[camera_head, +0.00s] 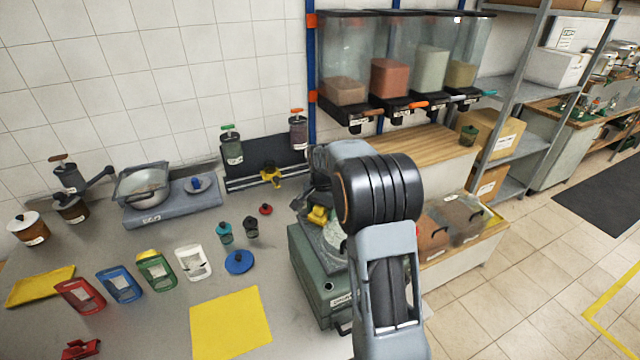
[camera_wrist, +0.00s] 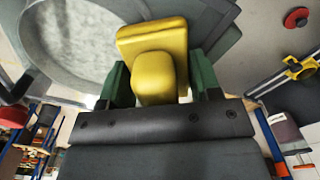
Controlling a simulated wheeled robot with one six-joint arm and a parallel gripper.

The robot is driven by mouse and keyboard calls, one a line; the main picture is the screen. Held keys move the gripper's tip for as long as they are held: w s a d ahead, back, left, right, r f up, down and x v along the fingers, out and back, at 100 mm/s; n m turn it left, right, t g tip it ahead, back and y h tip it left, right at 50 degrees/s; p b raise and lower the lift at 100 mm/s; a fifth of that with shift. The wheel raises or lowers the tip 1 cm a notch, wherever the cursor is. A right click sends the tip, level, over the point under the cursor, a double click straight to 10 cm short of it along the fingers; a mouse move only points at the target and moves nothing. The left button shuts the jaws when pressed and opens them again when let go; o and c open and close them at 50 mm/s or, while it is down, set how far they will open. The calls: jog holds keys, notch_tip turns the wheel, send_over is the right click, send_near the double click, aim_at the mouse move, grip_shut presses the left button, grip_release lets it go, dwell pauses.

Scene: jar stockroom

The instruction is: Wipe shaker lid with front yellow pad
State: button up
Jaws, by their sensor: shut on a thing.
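My gripper (camera_wrist: 158,82) is shut on a yellow pad (camera_wrist: 152,42), a block with a rounded grip between the green fingers in the wrist view. The pad also shows in the head view (camera_head: 318,215), partly hidden by my arm, over or beside the green machine (camera_head: 316,282). I cannot tell if it touches anything. Which is the shaker lid is unclear.
A round grey pan (camera_wrist: 70,45) is close to the pad in the wrist view. A yellow sheet (camera_head: 230,322) lies at the bench front. Clear bench lies around the blue lid.

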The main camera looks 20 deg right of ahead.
notch_tip(320, 180, up, 4)
jog(key=shift+s+f+p, duration=0.1)
jog(key=shift+p, duration=0.8)
jog(key=shift+w+r+p, duration=0.2)
jog(key=shift+r+p, duration=0.2)
jog(key=shift+r, duration=0.65)
jog(key=shift+s+r, duration=0.1)
jog(key=shift+r, duration=1)
